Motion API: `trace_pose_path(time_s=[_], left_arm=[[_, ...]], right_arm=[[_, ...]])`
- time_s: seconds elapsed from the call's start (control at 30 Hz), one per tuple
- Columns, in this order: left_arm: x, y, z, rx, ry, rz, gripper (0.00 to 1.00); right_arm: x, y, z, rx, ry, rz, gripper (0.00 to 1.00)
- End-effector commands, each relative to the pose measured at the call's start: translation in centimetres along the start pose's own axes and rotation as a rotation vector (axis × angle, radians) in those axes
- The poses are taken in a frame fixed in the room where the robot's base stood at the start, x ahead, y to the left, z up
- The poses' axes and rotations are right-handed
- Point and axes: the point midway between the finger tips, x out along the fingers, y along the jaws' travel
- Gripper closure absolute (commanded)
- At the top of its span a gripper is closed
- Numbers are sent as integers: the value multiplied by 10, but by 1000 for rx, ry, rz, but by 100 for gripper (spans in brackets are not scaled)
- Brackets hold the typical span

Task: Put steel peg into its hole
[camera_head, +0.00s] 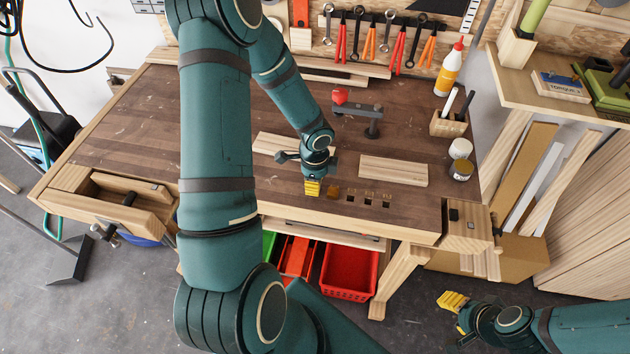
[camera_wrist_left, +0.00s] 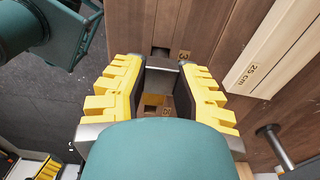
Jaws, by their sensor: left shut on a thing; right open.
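Several dark square holes (camera_head: 368,199) run along the front of the wooden workbench (camera_head: 130,120), with small label plates. My left gripper (camera_head: 313,187) is low over the bench's front part, left of these holes. In the left wrist view its yellow fingers (camera_wrist_left: 162,85) are shut on a grey piece, seemingly the steel peg (camera_wrist_left: 163,65). A dark hole (camera_wrist_left: 160,52) shows just beyond it. The peg's lower end is hidden, so I cannot tell how it sits against the bench. My right gripper (camera_head: 453,302) is open and empty, off the bench at lower right.
A brownish block (camera_head: 333,191) is beside the left gripper.

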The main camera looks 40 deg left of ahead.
Motion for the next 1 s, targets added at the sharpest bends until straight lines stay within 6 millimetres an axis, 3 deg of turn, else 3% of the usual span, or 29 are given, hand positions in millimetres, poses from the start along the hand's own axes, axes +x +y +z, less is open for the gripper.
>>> trace_pose_path(time_s=[0.83, 0.87, 0.9, 0.93, 1.0], left_arm=[[18, 0, -1, 1, 3, 1, 100], [18, 0, -1, 1, 3, 1, 65], [18, 0, -1, 1, 3, 1, 51], [18, 0, -1, 1, 3, 1, 43], [18, 0, -1, 1, 2, 1, 43]], right_arm=[[15, 6, 2, 0, 0, 0, 53], [15, 6, 2, 0, 0, 0, 53], [15, 6, 2, 0, 0, 0, 53], [15, 6, 2, 0, 0, 0, 53], [15, 6, 2, 0, 0, 0, 53]])
